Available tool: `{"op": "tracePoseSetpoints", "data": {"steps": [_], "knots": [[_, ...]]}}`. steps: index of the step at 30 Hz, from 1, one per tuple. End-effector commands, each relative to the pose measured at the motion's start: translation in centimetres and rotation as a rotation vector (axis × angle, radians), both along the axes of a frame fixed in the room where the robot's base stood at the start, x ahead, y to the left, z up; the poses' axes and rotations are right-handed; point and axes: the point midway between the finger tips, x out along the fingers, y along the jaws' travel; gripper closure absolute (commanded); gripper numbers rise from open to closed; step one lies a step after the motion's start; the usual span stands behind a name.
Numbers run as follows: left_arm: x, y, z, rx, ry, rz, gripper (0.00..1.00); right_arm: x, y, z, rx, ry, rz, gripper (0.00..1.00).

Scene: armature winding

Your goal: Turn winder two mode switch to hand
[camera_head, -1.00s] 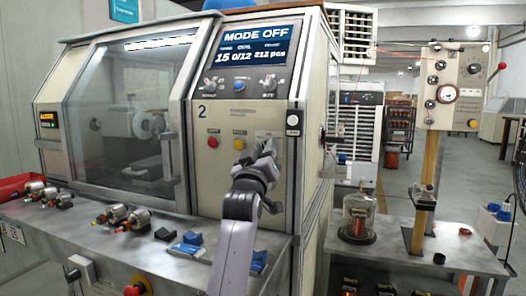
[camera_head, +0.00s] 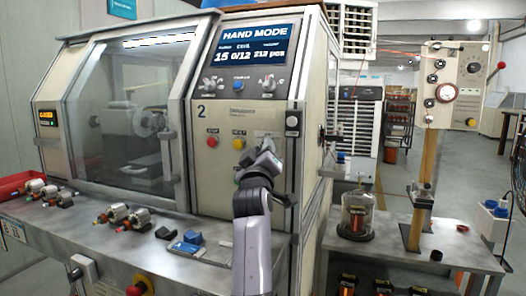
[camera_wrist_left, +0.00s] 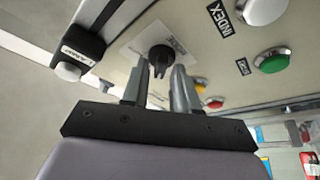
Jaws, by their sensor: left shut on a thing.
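Winder two (camera_head: 202,110) is the beige machine marked 2, with a glazed hood. Its display (camera_head: 254,46) reads HAND MODE. My left gripper (camera_head: 267,150) is at the lower right of the front panel and covers much of the mode switch in the head view. In the left wrist view the black mode switch knob (camera_wrist_left: 160,55) is on a light label plate, between the fingertips of my left gripper (camera_wrist_left: 158,78). The gripper is shut on the knob. My right gripper is not in view.
A red button (camera_head: 212,141) and a yellow button (camera_head: 239,143) are left of my gripper. The lamp switch (camera_wrist_left: 78,46) is close beside the fingers. Several wound armatures (camera_head: 122,216) lie on the shelf. A glass jar (camera_head: 357,214) stands on the right bench.

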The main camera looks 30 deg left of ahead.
Motion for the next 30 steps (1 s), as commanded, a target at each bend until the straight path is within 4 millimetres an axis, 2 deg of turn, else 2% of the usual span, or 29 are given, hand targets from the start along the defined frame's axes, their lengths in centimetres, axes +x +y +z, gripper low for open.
{"op": "tracePoseSetpoints", "data": {"steps": [3, 4, 13, 17, 20, 30], "knots": [[-0.1, 0.1, 0.2, 0.003, -0.004, 0.002, 1.0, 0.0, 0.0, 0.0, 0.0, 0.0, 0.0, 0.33], [-0.1, 0.1, 0.2, 0.003, -0.004, 0.002, 0.62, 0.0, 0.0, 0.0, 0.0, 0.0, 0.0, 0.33], [0.0, 0.0, 0.2, 0.003, -0.002, 0.001, 0.62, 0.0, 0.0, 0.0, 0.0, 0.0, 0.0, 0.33], [0.0, 0.0, 1.1, 0.003, -0.004, 0.001, 0.62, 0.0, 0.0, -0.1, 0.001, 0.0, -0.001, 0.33], [-0.1, 0.0, 2.7, 0.003, -0.007, 0.001, 0.62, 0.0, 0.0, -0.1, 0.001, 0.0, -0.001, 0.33], [-0.1, 0.0, 10.1, 0.003, -0.007, 0.001, 0.62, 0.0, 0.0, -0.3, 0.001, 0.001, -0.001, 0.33]]}}
